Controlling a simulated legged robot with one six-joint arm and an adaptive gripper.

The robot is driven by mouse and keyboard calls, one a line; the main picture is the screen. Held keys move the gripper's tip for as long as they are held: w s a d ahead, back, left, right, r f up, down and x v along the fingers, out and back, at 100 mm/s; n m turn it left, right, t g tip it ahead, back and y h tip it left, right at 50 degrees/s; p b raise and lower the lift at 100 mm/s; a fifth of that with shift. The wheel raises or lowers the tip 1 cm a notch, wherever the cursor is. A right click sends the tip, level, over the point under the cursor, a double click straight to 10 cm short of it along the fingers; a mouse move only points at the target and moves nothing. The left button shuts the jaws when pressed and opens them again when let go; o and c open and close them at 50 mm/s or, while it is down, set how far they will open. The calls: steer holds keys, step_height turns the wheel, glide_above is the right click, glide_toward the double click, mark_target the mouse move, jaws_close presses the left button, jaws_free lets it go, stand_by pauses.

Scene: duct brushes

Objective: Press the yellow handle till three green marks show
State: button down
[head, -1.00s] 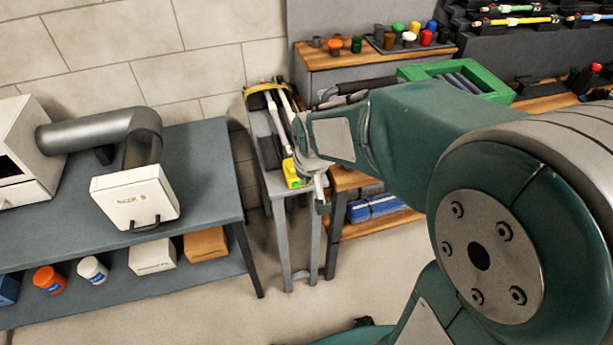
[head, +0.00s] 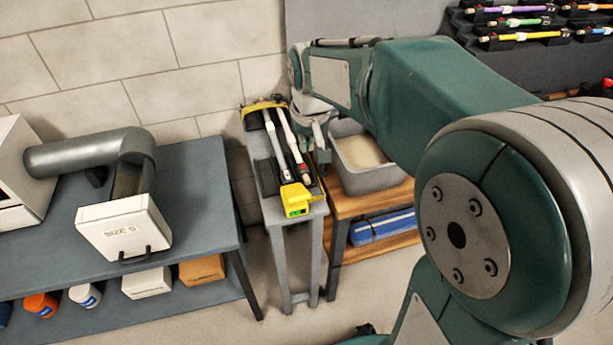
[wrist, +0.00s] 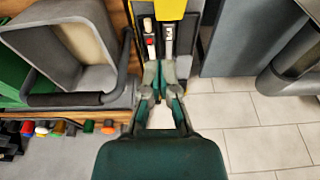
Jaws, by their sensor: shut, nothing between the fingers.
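A yellow block (head: 296,197) with a small green patch on its front face sits at the near end of the narrow grey stand. I cannot count marks in the green. A yellow curved piece (head: 263,107) spans the stand's back end; two pale rods (head: 283,135) run between. My gripper (head: 318,142) is above the stand's right side, behind the yellow block and apart from it. In the wrist view my gripper (wrist: 161,78) is shut and empty, pointing at the rods, with the yellow block (wrist: 172,8) at the top edge. Its green face is hidden there.
A grey bin (head: 368,180) stands close right of the stand on a wooden shelf unit. A grey bench (head: 190,200) with a pipe and a white box is to the left. Coloured caps (wrist: 88,126) and a green tray (wrist: 15,75) show in the wrist view. Floor is clear in front.

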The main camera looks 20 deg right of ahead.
steer(key=a, duration=0.1)
glide_above(302, 193)
steer(key=x, duration=0.3)
steer(key=s+x, duration=0.1)
steer(key=x, duration=0.5)
steer(key=shift+s+d+f, duration=0.1)
steer(key=shift+d+f, duration=0.05)
steer(key=shift+f, duration=0.15)
steer(key=f, duration=0.1)
steer(key=s+f, duration=0.1)
steer(key=f, duration=0.1)
steer(key=shift+s+a, duration=0.25)
steer(key=shift+s+d+f, duration=0.2)
steer(key=shift+d+f, duration=0.05)
steer(key=shift+f, duration=0.1)
steer(key=shift+a+f, duration=0.15)
